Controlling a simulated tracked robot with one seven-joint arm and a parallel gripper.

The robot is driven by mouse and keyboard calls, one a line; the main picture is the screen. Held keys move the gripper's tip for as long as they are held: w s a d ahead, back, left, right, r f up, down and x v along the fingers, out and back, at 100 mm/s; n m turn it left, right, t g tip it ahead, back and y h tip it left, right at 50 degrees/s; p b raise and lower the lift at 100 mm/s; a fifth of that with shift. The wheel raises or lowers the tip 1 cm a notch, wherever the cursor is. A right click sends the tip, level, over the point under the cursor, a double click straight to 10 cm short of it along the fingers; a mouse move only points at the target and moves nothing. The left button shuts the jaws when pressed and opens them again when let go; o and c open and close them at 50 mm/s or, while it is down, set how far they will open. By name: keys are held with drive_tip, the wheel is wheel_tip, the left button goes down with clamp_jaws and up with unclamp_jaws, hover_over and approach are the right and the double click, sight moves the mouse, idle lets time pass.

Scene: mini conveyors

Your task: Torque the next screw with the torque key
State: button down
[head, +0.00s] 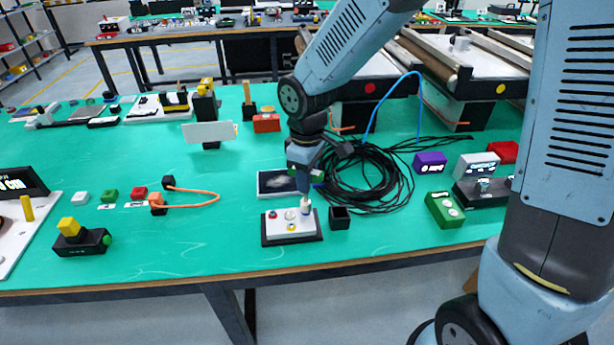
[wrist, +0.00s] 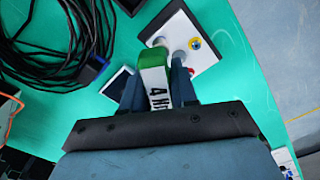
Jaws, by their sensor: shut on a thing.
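My gripper (head: 304,178) is shut on the torque key, a green and white tool with "4 N" lettering (wrist: 154,80), seen between the fingers in the wrist view. In the head view the lower end of the key (head: 305,207) is at the right part of a white screw plate (head: 281,236) on a dark base. The plate also shows in the wrist view (wrist: 211,28), with several round coloured and grey heads. Whether the key's tip sits on a screw is hidden.
A small black open box (head: 339,218) stands just right of the plate. A coil of black cable (head: 365,180) lies behind it, with a dark-framed panel (head: 275,183) to its left. A green box (head: 444,210) is farther right.

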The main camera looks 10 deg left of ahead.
drive_tip(key=shift+f, duration=0.5)
drive_tip(key=m, duration=0.6)
drive_tip(key=shift+a, duration=0.1)
drive_tip(key=m, duration=1.1)
drive_tip(key=shift+a+m, duration=0.1)
drive_tip(key=shift+m, duration=0.2)
drive_tip(key=m, duration=0.5)
drive_tip(key=shift+r, duration=0.2)
